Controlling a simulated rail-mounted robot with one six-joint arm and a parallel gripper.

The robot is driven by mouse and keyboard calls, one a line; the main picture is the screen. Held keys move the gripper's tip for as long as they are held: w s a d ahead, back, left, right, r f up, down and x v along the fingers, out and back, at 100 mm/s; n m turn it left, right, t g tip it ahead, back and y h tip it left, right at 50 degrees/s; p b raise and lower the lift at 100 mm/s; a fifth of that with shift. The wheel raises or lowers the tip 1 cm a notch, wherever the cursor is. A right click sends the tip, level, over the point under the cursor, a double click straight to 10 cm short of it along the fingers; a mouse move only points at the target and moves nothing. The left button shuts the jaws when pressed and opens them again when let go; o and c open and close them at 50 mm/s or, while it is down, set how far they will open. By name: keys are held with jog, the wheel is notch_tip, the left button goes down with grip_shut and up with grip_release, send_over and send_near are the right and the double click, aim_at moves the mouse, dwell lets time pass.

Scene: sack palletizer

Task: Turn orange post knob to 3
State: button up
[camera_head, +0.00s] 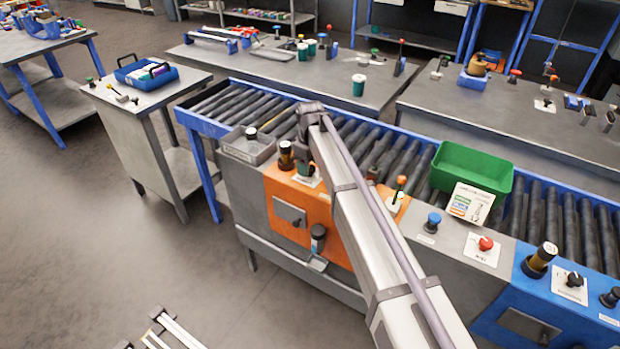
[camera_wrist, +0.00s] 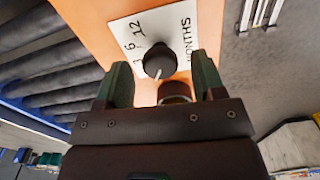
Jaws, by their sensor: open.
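The orange post (camera_head: 283,210) stands in front of the roller conveyor. Its knob (camera_wrist: 159,58) is dark and round, on a white plate (camera_wrist: 122,28) marked 3, 6, 12 and MONTHS. In the wrist view a pale mark on the knob points down the picture; the 3 is at the plate's left edge, partly cut off. My gripper (camera_wrist: 162,70) is open, with one green finger on each side of the knob; I cannot tell whether they touch it.
A black and amber cylinder (camera_head: 286,155) stands close left of my gripper. A grey tray (camera_head: 247,149) is further left. An upright lever (camera_head: 400,184), a blue button (camera_head: 433,221) and a red button (camera_head: 486,243) stand to the right. A green bin (camera_head: 470,168) sits on the conveyor.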

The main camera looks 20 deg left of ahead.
jog(key=shift+f, duration=0.2)
jog(key=c, duration=0.9)
jog(key=shift+m, duration=0.4)
jog(key=m, duration=0.3)
jog(key=shift+m, duration=2)
